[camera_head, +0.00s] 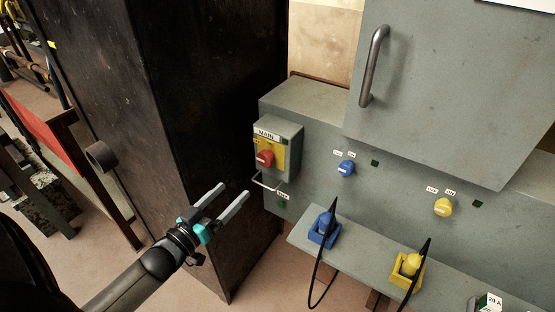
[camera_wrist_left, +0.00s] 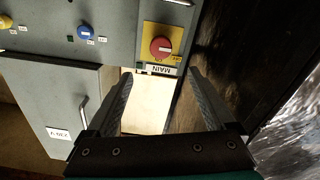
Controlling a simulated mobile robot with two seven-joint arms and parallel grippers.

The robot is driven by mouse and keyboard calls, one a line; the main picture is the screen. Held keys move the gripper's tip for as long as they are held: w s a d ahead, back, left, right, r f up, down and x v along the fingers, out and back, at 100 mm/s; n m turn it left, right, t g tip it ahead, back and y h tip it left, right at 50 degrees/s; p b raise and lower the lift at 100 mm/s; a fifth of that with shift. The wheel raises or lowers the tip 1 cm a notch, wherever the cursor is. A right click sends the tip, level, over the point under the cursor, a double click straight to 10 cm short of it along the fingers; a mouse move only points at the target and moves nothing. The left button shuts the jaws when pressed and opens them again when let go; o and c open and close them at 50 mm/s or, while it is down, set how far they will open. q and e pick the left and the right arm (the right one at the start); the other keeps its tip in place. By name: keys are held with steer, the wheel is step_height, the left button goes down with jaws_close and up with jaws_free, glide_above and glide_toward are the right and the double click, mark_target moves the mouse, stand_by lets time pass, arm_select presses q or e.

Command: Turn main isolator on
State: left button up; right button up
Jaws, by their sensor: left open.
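The main isolator is a small grey box (camera_head: 291,144) labelled MAIN, with a red rotary knob (camera_head: 265,158) on a yellow plate (camera_head: 278,149). It is fixed to the left end of the grey cabinet. In the left wrist view the red knob (camera_wrist_left: 160,47) shows upside down on its yellow plate, beyond the fingertips. My left gripper (camera_head: 235,195) is open and empty, in front of and below the isolator, apart from the knob. In the left wrist view its two fingers (camera_wrist_left: 160,80) stand wide apart. My right gripper is not in view.
A blue knob (camera_head: 346,168) and a yellow knob (camera_head: 443,207) sit right of the isolator. Below are blue (camera_head: 324,230) and yellow (camera_head: 408,268) plugs with black cables. A thin metal handle (camera_head: 268,185) juts out under the isolator. A dark steel column (camera_head: 180,110) stands left.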

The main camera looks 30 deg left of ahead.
mark_target(263, 161)
arm_select(q)
steer(key=w+b, duration=0.1)
steer(key=w, duration=0.4)
steer(key=w+b, duration=0.1)
steer(key=w, duration=0.3)
steer(key=w+d, duration=0.1)
steer(key=w, duration=0.4)
steer(key=shift+w+f+b, duration=0.1)
steer(key=shift+w+b, duration=0.25)
steer(key=shift+b, duration=0.05)
steer(key=shift+c, duration=0.3)
steer(key=c, duration=1.3)
